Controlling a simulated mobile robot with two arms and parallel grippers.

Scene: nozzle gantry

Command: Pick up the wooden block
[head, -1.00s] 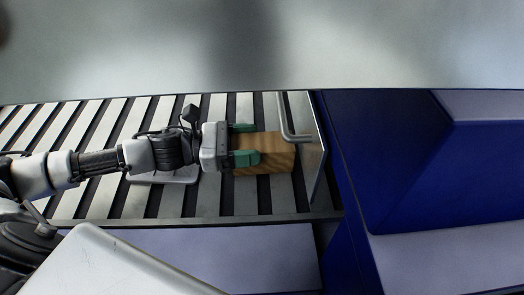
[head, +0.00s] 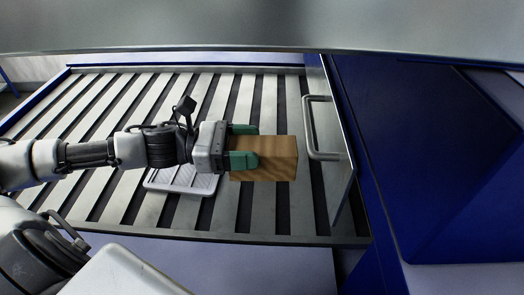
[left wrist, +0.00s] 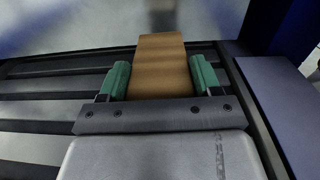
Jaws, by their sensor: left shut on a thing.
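The wooden block (head: 279,159) is a light brown box with visible grain. In the head view it is in the jaws of my left gripper (head: 244,146), over the slatted bed and left of the metal panel with the handle. The green fingers lie along two opposite sides of the block. In the left wrist view, the block (left wrist: 163,68) sticks out forward between the green fingers of the left gripper (left wrist: 160,80). The fingers hide part of its sides. My right gripper is not in view.
The slatted metal bed (head: 112,119) is mostly clear. A light, ribbed plate (head: 182,181) lies on it under my left wrist. An upright metal panel with a handle (head: 312,128) stands close to the right of the block. A blue housing (head: 420,150) rises beyond it.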

